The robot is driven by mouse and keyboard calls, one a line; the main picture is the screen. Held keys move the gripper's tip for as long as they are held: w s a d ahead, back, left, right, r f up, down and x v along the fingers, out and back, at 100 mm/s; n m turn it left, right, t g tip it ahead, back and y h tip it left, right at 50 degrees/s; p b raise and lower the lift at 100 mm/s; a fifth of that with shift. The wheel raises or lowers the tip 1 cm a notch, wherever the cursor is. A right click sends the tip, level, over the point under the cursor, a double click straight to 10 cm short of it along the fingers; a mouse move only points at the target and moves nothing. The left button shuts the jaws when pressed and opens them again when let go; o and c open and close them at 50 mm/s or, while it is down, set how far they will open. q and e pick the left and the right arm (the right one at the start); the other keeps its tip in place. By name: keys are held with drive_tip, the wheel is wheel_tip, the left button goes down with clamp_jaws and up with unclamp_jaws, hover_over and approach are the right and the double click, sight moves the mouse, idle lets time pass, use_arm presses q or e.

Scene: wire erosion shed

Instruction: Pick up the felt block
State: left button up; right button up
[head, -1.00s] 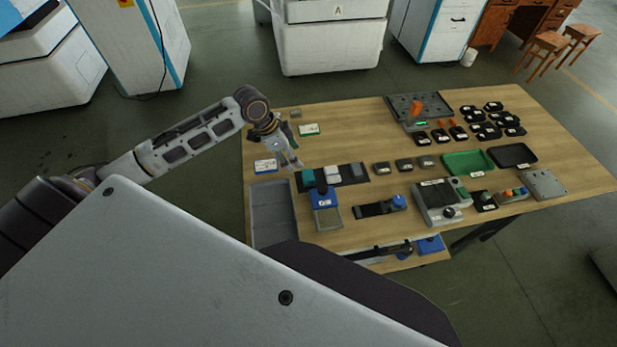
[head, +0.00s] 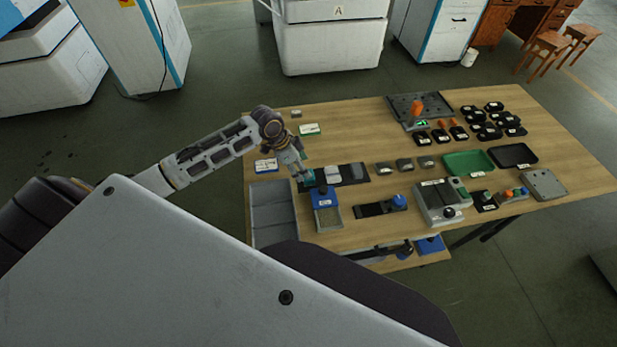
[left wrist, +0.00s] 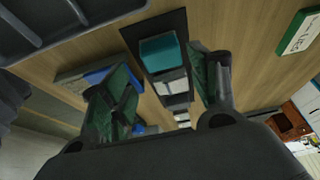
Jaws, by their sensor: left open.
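A teal block (head: 308,177), which looks like the felt block, lies at the left end of a dark mat (head: 359,176). In the left wrist view the teal block (left wrist: 162,52) shows beyond and between the two fingers. My left gripper (head: 300,173) is above that end of the mat and partly covers the block in the head view. Its fingers (left wrist: 165,78) are apart, with nothing held between them. Whether they reach down beside the block I cannot tell. My right gripper is in neither view.
White and grey blocks (head: 332,174) share the mat. A blue stand (head: 323,197) is just in front, and a grey tray (head: 272,218) stands at the left front. A green-and-white box (head: 310,129) lies behind. Bare tabletop (head: 350,130) is free behind the mat.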

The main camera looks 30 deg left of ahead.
use_arm(q)
drive_tip(key=shift+w+d+f, duration=0.15)
drive_tip(key=shift+d+f, duration=0.05)
drive_tip(key=shift+f, duration=0.5)
drive_tip(key=shift+f, duration=0.1)
drive_tip(key=shift+x, duration=2.5)
drive_tip(key=shift+w, duration=0.15)
drive_tip(key=shift+c, duration=0.2)
drive_tip(key=c, duration=0.7)
